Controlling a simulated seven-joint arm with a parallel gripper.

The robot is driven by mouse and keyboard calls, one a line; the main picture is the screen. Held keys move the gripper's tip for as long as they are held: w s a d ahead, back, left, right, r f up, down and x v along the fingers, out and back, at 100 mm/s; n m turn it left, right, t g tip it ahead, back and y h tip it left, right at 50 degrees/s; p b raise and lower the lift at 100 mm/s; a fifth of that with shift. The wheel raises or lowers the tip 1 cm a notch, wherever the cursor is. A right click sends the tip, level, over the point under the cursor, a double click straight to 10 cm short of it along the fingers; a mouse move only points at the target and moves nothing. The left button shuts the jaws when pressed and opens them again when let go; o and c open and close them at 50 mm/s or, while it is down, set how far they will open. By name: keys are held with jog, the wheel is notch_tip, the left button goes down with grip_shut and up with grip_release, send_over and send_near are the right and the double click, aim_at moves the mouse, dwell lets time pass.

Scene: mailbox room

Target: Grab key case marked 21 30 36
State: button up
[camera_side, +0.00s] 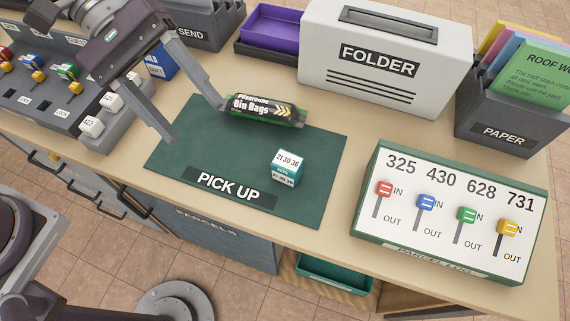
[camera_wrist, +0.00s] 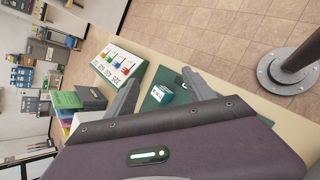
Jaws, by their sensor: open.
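The key case marked 21 30 36 (camera_side: 286,167) is a small teal and white box. It stands on the right part of the green PICK UP mat (camera_side: 315,204). It also shows in the wrist view (camera_wrist: 160,94), between and beyond my fingers. My gripper (camera_side: 197,122) is open and empty over the left part of the mat, to the left of the key case and apart from it. A dark and green Bin Bags pack (camera_side: 262,110) lies at the back of the mat, close to one fingertip; I cannot tell whether they touch.
A white FOLDER box (camera_side: 372,60) and a purple tray (camera_side: 276,29) stand behind the mat. A parcel panel with coloured sliders (camera_side: 448,215) is at the right, near a PAPER holder (camera_side: 505,118). A key rack (camera_side: 60,84) is at the left. The table's front edge lies close to the mat.

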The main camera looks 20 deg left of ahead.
jog(key=w+d+f+n+h, duration=0.35)
jog(key=w+f+n, duration=0.2)
jog(key=f, duration=0.35)
jog(key=n+t, duration=0.1)
jog(key=n, duration=0.4)
send_near(287, 164)
jog(key=shift+m+h, duration=0.25)
jog(key=shift+h, duration=0.2)
jog(key=d+f, duration=0.2)
jog(key=f, duration=0.1)
jog(key=shift+d+f, duration=0.1)
jog(key=shift+d, duration=0.1)
jog(key=shift+t, duration=0.3)
jog(key=x, duration=0.6)
jog(key=shift+d+f, duration=0.25)
jog(key=shift+d, duration=0.1)
grip_shut()
